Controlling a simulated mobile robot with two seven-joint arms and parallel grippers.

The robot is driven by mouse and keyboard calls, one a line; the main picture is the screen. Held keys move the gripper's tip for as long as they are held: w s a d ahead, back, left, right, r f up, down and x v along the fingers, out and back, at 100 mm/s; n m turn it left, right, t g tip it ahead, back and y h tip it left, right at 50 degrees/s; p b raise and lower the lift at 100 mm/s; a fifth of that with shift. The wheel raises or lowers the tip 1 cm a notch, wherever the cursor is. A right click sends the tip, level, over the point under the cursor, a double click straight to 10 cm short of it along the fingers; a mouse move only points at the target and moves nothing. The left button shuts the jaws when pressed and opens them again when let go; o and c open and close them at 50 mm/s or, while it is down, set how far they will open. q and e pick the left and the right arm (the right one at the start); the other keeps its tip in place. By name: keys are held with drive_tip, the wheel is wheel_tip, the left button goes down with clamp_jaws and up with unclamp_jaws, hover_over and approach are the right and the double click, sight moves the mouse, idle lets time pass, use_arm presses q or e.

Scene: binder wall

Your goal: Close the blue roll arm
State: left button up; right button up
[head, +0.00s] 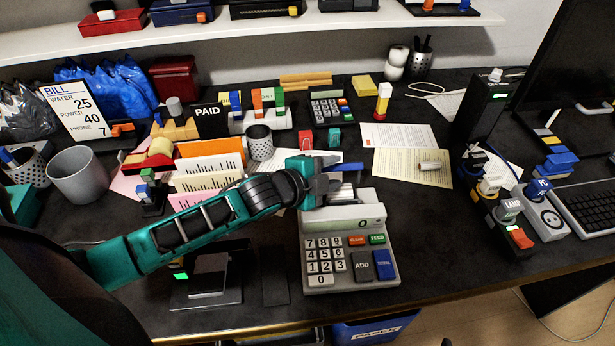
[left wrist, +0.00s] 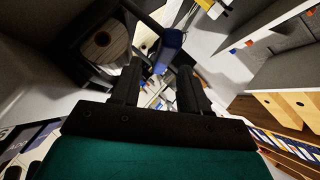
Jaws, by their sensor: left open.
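The grey adding machine (head: 349,270) stands at the front middle of the desk, with number keys and a white paper roll area at its back. The blue roll arm (head: 347,167) shows as a short blue bar behind the machine's top, just past my left gripper. My left gripper (head: 328,182) is open at the back left of the machine, close to the blue bar; I cannot tell if they touch. In the left wrist view, a blue piece (left wrist: 171,45) lies beyond the two open dark fingers (left wrist: 160,85). My right gripper is not in view.
A black card terminal (head: 208,275) sits below the forearm. Flat papers (head: 412,167) lie at the back right. Bare desk (head: 440,225) lies right of the machine.

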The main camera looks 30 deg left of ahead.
use_arm(q)
drive_tip(key=p+v, duration=0.1)
drive_tip(key=v, duration=1)
